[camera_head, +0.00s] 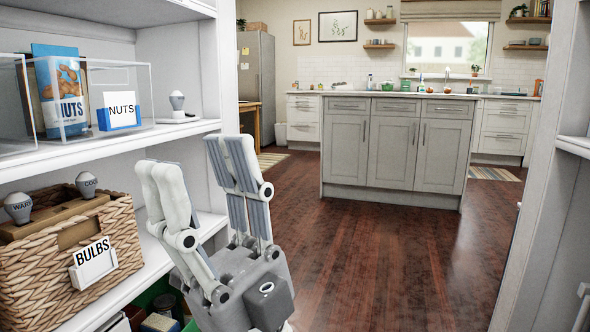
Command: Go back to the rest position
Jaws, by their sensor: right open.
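My right gripper (196,158) is raised beside the shelves at the lower left, fingers pointing up. It is open, with nothing between its fingers. My left gripper is out of view. A woven basket (40,272) labelled BULBS (92,251) stands on the lower shelf, left of the gripper and apart from it. A bulb marked WARM (18,206) and one marked COOL (87,184) stand in the basket. Another bulb (177,101) stands on a small white base on the upper shelf.
A clear bin (140,82) labelled NUTS, with a blue nuts bag (62,95), is on the upper shelf (120,148). A white frame (540,170) rises at right. Dark wooden floor (390,270) is open up to a grey island (395,150).

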